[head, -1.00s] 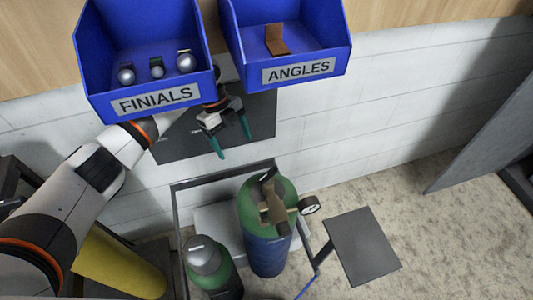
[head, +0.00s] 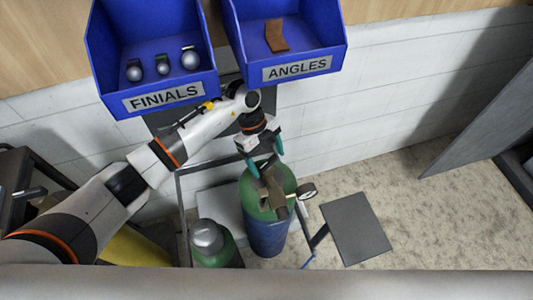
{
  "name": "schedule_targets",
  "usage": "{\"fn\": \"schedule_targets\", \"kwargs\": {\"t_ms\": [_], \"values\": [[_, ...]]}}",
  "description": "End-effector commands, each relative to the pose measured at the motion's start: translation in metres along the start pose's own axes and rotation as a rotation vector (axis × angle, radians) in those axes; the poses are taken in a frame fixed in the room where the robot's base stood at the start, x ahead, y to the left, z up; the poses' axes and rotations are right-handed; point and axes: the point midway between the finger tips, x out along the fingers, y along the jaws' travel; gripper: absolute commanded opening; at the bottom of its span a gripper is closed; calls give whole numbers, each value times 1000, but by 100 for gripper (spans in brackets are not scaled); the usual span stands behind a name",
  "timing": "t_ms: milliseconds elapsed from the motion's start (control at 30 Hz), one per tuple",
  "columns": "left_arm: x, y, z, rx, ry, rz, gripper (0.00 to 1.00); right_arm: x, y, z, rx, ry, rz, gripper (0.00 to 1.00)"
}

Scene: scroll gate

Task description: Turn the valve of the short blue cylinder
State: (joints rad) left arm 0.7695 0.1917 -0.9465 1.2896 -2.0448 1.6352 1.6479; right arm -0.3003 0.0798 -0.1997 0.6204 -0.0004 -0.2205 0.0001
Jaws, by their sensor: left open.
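The blue cylinder (head: 267,238) with a green shoulder stands upright in a metal-framed stand at the lower middle. A brown valve fitting (head: 274,190) sits on its top, with a round gauge (head: 307,191) on its right side. My left gripper (head: 267,158) is open, its teal fingers spread just above and behind the valve fitting. I cannot tell whether a finger touches the fitting. The gripper partly hides the top of the valve. My right gripper is not in view.
A green cylinder with a grey cap (head: 208,237) stands to the left. Blue bins labelled FINIALS (head: 163,96) and ANGLES (head: 297,67) hang above. A dark flat plate (head: 356,229) lies to the right. A pale grey band crosses the bottom edge.

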Motion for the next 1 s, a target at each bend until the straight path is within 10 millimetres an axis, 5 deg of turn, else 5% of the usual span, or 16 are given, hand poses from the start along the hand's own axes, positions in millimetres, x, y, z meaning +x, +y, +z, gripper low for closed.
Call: {"fn": "schedule_targets", "kwargs": {"t_ms": [233,500,1000], "values": [[1,0,0,1,0,1,80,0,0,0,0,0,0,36],[1,0,0,1,0,0,36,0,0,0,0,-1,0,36],[2,2,-2,148,3,-60,35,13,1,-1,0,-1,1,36]]}}
